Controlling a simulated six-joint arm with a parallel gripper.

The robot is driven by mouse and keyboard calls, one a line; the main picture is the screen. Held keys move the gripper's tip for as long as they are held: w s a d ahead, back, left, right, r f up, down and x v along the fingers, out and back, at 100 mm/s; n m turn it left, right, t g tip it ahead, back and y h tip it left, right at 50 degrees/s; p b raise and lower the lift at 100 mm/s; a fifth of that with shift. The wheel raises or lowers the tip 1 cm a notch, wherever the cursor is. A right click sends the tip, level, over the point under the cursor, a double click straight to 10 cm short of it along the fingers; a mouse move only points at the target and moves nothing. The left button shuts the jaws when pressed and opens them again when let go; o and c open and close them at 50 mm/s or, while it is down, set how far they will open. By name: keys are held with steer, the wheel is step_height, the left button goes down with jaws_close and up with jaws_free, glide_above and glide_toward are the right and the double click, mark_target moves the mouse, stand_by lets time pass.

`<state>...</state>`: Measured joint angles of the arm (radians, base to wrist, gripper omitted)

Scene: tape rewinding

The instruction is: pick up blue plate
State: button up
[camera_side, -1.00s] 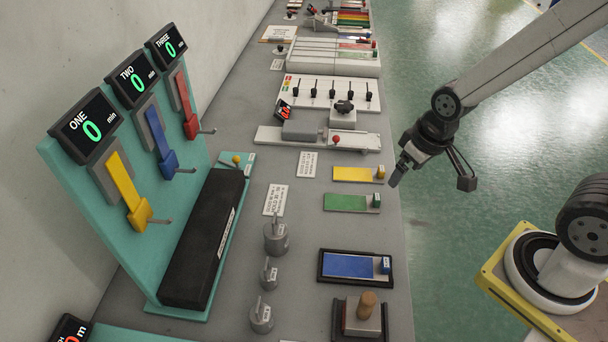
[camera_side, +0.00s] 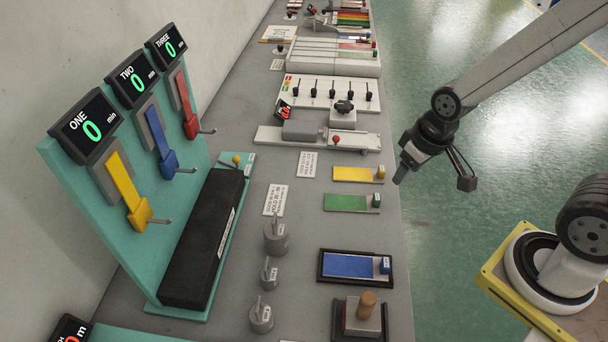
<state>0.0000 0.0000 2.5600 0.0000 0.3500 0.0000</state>
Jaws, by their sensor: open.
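The blue plate (camera_side: 348,265) lies flat in a dark frame (camera_side: 356,280) near the right edge of the bench. A small blue block (camera_side: 385,265) with a label stands at its right end. My gripper (camera_side: 432,178) is open and empty, in the air by the bench's right edge. It is above and to the right of the blue plate in the picture, well apart from it. Nothing hides the plate.
A green plate (camera_side: 345,202) and a yellow plate (camera_side: 352,174) lie farther back. A block with a wooden knob (camera_side: 366,302) stands just in front of the blue plate. Grey weights (camera_side: 276,240) stand to its left. A teal stand (camera_side: 80,185) rises at the left.

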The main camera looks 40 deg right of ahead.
steer(key=m+g+y, duration=0.3)
steer(key=m+g, duration=0.3)
steer(key=m, duration=0.2)
glide_toward(386, 261)
steer(key=f, duration=0.2)
steer(key=shift+s+a+r+m, duration=0.1)
steer(key=shift+s+a+m, duration=0.1)
steer(key=shift+s+m, duration=0.35)
steer(key=shift+x, duration=1.3)
steer(key=shift+w+x, duration=0.1)
steer(key=shift+x, duration=1.2)
steer(key=shift+w+x, duration=0.15)
steer(key=shift+x, duration=1.15)
